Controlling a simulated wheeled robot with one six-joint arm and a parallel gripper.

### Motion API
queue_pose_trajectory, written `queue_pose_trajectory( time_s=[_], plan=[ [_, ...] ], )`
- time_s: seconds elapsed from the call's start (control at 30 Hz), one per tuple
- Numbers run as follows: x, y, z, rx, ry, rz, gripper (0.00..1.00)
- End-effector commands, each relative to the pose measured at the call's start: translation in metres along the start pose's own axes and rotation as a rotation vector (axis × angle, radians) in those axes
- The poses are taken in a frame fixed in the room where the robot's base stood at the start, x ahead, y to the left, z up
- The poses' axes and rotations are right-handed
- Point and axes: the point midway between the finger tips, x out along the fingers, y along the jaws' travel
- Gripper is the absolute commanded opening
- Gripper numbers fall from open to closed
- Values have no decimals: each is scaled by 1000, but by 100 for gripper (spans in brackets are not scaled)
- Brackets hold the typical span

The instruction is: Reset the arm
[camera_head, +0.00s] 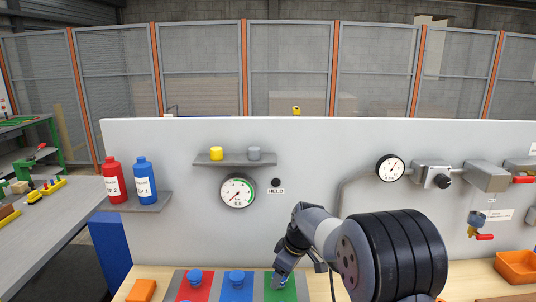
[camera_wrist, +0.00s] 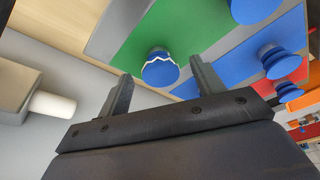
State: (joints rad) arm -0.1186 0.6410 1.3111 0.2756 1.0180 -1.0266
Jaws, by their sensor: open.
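My gripper (camera_head: 283,270) hangs at the lower middle of the head view, over the green panel (camera_head: 282,293) at the board's right end. In the wrist view my gripper (camera_wrist: 161,66) has its two fingers spread apart. A blue peg (camera_wrist: 160,74) with a pale jagged line around it stands on the green panel (camera_wrist: 190,25), in line with the gap between the fingers. I see no finger clearly touching it. My arm's dark end covers part of the bench to the right.
Blue pegs stand on the red panel (camera_head: 195,278) and the blue panel (camera_head: 237,279). A grey wall board (camera_head: 320,150) rises behind, with a shelf (camera_head: 235,160), gauges and valves. Orange bins (camera_head: 142,290) (camera_head: 517,266) sit at both sides.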

Motion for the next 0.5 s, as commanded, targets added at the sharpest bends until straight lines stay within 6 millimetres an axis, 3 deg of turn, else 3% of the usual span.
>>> queue_pose_trajectory(
  time_s=[0.03,0.5],
  plan=[
    [11,-1,0,0,-3,-4,64],
    [8,-3,-1,307,1,96,64]
  ],
)
